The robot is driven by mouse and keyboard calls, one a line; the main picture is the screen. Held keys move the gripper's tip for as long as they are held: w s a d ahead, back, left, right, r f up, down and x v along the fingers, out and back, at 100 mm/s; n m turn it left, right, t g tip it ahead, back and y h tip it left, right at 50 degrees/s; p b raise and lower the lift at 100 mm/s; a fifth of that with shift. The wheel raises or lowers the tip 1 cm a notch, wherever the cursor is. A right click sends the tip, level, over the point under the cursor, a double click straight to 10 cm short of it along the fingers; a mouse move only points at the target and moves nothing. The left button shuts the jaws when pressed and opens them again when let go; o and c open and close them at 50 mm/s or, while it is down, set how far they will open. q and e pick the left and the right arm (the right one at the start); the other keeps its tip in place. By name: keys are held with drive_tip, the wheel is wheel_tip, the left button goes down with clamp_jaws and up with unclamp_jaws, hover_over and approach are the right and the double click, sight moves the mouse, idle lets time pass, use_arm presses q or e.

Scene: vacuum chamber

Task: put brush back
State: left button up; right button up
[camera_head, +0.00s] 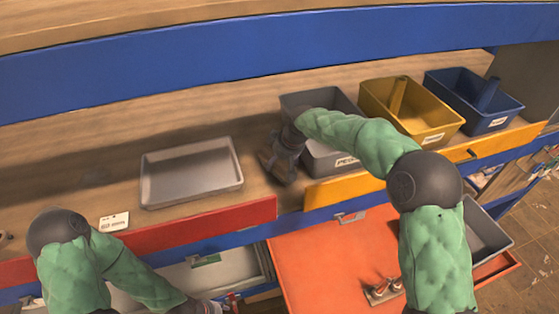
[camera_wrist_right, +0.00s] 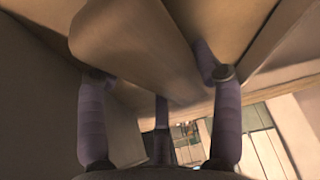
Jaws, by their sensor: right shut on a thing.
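My right gripper (camera_head: 278,165) is low at the front left corner of the grey bin (camera_head: 332,160), above the wooden shelf. In the right wrist view its fingers (camera_wrist_right: 155,80) are closed on a smooth beige-brown block, which I take to be the brush (camera_wrist_right: 140,45). Its bristles and full shape are hidden. A yellow bin (camera_head: 438,128) has a yellow upright piece in it, and a blue bin (camera_head: 503,117) has a blue one. My left gripper (camera_head: 215,306) is at the bottom edge by the open left drawer, and its fingers are mostly cut off.
An empty grey metal tray (camera_head: 190,175) lies on the shelf left of my right gripper. A small white label card (camera_head: 114,222) is near the shelf's front. Bare shelf lies behind the tray.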

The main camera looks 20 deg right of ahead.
drive_tip(key=shift+f, duration=0.1)
drive_tip(key=o, duration=1)
drive_tip(key=p+v, duration=0.1)
drive_tip(key=v, duration=1.1)
drive_tip(key=shift+w, duration=0.1)
